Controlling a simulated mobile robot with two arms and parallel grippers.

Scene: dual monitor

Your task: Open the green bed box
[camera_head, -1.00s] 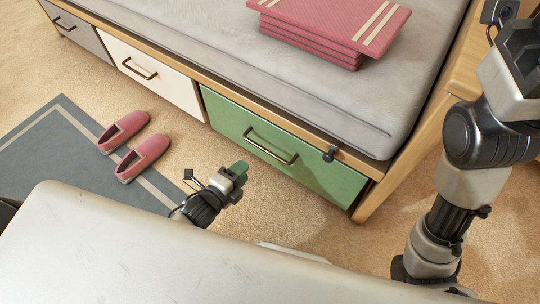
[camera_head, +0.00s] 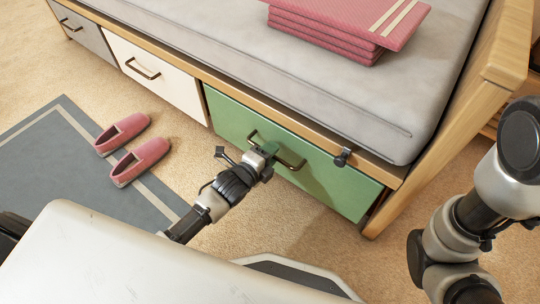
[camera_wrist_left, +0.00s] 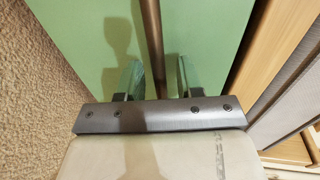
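The green bed box (camera_head: 335,183) is the right-hand drawer under the bed, and its front looks about in line with the other fronts. Its bronze bar handle (camera_head: 292,164) is partly hidden by my left gripper (camera_head: 267,153), which is at the handle's left part. In the left wrist view the handle bar (camera_wrist_left: 152,40) runs between the two green fingertips (camera_wrist_left: 157,78). The fingers stand apart, with a gap on each side of the bar. My right arm is at the right edge of the head view; its gripper does not show.
A white drawer (camera_head: 150,75) and a grey drawer (camera_head: 82,30) sit left of the green one. A small dark clip (camera_head: 343,157) is on the bed rail. Folded pink bedding (camera_head: 345,25) lies on the mattress.

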